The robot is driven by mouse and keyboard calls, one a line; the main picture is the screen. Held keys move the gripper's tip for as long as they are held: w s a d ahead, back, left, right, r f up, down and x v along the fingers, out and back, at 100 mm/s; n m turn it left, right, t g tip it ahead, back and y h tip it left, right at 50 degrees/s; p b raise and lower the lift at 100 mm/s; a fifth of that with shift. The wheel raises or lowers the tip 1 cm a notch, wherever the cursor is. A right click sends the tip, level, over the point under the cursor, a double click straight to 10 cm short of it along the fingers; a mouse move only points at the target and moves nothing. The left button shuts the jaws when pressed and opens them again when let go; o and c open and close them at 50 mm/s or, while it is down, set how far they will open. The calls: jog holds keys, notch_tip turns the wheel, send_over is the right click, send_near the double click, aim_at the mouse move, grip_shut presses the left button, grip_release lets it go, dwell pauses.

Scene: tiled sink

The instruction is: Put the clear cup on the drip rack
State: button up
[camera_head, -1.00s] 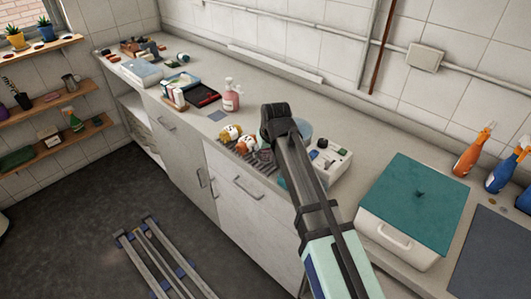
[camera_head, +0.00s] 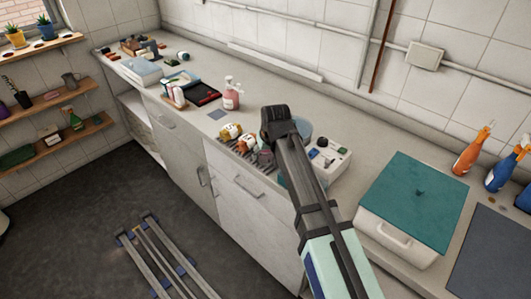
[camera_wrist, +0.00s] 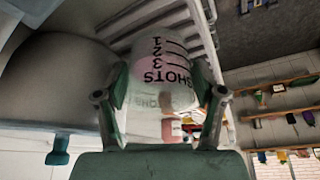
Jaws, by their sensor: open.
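The clear cup (camera_wrist: 158,88), printed with "SHOTS" and level marks, is between the two fingers of my gripper (camera_wrist: 163,100) in the wrist view. My gripper is open, with a finger on each side of the cup; I cannot tell whether they touch it. The drip rack (camera_head: 236,151) is a barred rack on the counter in the head view, with orange-and-white items and a dark item on it. Pale bars, likely this rack, show behind the cup in the wrist view (camera_wrist: 197,22). My arm hides the cup and fingers in the head view.
A round blue-grey vessel (camera_head: 304,128) is partly behind my arm. A white box with small items (camera_head: 335,165) is to its right, then a teal-lidded bin (camera_head: 408,205). A pink soap bottle (camera_head: 231,98) stands left beyond the rack. The counter between is partly free.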

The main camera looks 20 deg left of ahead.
jog(key=b+v, duration=0.1)
jog(key=v, duration=1.1)
jog(key=shift+b, duration=0.4)
jog(key=shift+a+f, duration=0.1)
jog(key=shift+f, duration=0.05)
